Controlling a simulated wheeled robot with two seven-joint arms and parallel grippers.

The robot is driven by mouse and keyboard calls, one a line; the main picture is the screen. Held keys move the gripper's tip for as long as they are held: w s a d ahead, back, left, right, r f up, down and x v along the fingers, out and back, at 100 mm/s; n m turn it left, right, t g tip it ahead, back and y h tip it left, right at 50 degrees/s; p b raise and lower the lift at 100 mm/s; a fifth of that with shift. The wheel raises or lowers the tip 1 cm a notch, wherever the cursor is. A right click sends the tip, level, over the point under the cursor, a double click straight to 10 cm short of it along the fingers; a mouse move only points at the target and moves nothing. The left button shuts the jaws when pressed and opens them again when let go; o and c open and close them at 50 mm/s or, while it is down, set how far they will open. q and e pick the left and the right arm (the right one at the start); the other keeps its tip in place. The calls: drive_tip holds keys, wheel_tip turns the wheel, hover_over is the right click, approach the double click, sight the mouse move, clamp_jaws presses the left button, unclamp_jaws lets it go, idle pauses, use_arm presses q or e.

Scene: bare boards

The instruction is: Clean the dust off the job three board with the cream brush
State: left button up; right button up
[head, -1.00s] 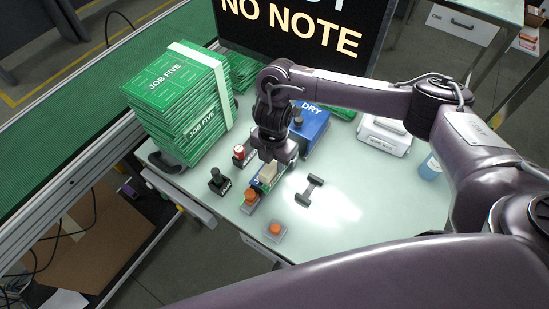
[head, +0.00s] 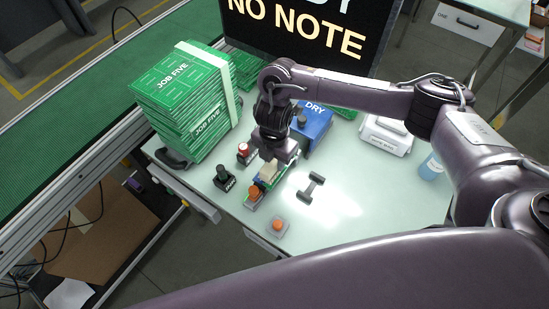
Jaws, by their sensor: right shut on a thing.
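My right gripper (head: 273,160) is above the front left part of the pale table (head: 375,205). It is shut on a cream block (head: 268,170), which looks like the cream brush. The block is low over a small green board (head: 276,180); I cannot tell whether they touch. The gripper and brush hide part of the board. No job number can be read on it, and no dust can be made out. My left gripper is out of view.
A tall stack of green JOB FIVE boards (head: 183,110) stands at the left. Nearby are black-knobbed (head: 223,177) and red-knobbed (head: 243,152) stamps, a blue DRY box (head: 316,128), a dark dumbbell-shaped piece (head: 311,187) and an orange button (head: 277,225). The table's right side is mostly clear.

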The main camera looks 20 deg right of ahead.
wheel_tip(320, 180, up, 5)
drive_tip(key=p, duration=0.4)
drive_tip(key=shift+r, duration=0.15)
